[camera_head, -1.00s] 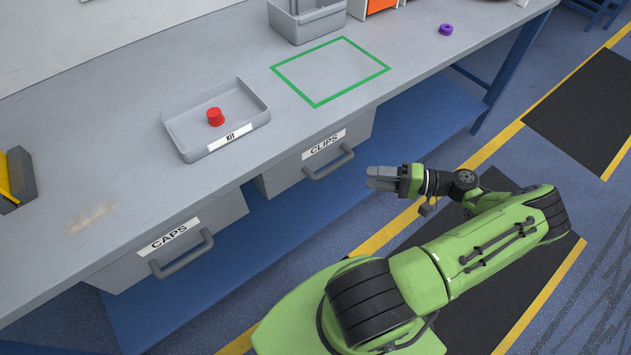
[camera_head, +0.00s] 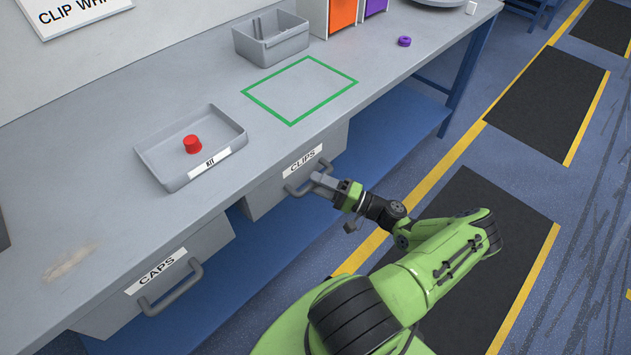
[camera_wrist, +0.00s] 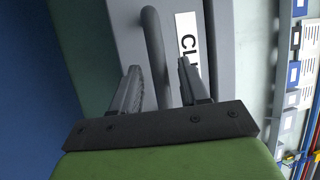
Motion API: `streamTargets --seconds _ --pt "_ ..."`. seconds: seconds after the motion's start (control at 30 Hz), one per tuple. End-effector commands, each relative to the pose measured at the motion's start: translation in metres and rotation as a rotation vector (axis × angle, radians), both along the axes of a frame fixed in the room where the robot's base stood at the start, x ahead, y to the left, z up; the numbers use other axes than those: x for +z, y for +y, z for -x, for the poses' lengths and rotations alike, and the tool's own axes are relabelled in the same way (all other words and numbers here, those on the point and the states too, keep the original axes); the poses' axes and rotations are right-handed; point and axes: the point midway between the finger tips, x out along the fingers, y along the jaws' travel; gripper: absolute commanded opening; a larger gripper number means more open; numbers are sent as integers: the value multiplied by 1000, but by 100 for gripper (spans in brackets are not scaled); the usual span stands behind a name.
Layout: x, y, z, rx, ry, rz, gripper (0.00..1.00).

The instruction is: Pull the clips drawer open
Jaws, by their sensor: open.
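The clips drawer (camera_head: 270,189) is a grey drawer under the workbench, labelled CLIPS, and its front appears shut. Its bar handle (camera_head: 293,190) runs across the front below the label. In the wrist view the handle (camera_wrist: 155,50) stands between the two open fingers of my gripper (camera_wrist: 160,82), with the CLIPS label (camera_wrist: 187,35) just beyond. The fingers are on either side of the bar; I cannot tell whether either touches it.
The caps drawer (camera_head: 205,245) with its own handle is to the left. On the bench (camera_head: 90,190) are a kit tray (camera_head: 227,165) with a red cap (camera_head: 192,144), a grey bin (camera_head: 285,48) and a purple ring (camera_head: 404,41). The floor (camera_head: 455,225) right of the drawers is free.

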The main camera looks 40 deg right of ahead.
Motion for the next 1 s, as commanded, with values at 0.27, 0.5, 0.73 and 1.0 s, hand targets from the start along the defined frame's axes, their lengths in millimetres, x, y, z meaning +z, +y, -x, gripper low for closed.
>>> streamTargets --seconds 0.27,0.5,0.73,1.0 --pt "2 5 -11 0 0 0 44" --pt "2 5 -11 0 0 0 23" --pt "2 5 -11 0 0 0 0" --pt "2 5 -9 -1 1 -1 0"
